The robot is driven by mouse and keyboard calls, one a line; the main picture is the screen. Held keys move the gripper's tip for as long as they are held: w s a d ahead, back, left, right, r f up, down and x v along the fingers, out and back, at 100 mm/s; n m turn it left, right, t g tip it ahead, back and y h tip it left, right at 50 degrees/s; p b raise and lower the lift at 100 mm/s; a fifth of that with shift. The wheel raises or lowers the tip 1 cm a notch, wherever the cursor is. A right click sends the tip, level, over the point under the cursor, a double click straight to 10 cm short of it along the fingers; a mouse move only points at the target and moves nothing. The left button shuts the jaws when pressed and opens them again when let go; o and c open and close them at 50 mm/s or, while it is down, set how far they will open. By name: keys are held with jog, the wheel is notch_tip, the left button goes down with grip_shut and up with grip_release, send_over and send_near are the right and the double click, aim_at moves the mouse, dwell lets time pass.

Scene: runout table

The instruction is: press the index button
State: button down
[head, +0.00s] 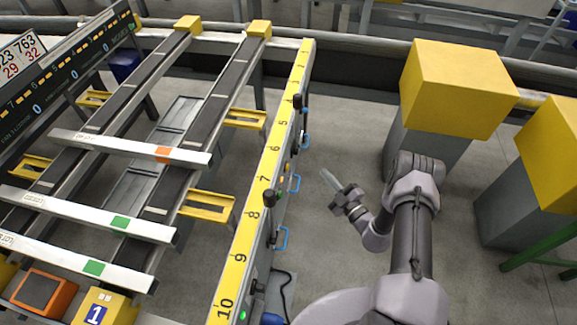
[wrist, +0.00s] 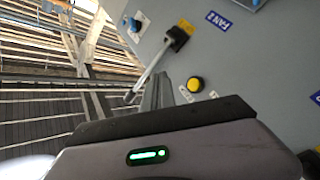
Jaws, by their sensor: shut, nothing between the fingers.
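A round yellow button (wrist: 195,84) sits on the grey side panel in the wrist view, just right of my gripper's fingers. Small labels lie beside it, but I cannot read them, so I cannot tell if it is the index button. My gripper (wrist: 157,84) is shut and empty, its fingers pointing toward the panel. In the head view my gripper (head: 328,177) is to the right of the table's side panel, apart from it. The buttons on that panel are too small to tell apart there.
A lever with a black knob (wrist: 178,38) stands close to my fingers, near a FAN 2 label (wrist: 218,19). In the head view, blue handles (head: 283,238) stick out below the yellow ruler (head: 258,190). Yellow-topped grey blocks (head: 455,85) stand at right; the floor between is clear.

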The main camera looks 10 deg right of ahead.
aim_at(287, 167)
jog(key=shift+a, duration=0.15)
jog(key=w+a, duration=0.2)
jog(key=a, duration=0.6)
jog(key=shift+w, duration=0.4)
jog(key=shift+a, duration=0.2)
dwell(1.4)
jog(key=shift+w+a, duration=0.1)
jog(key=shift+a, duration=0.2)
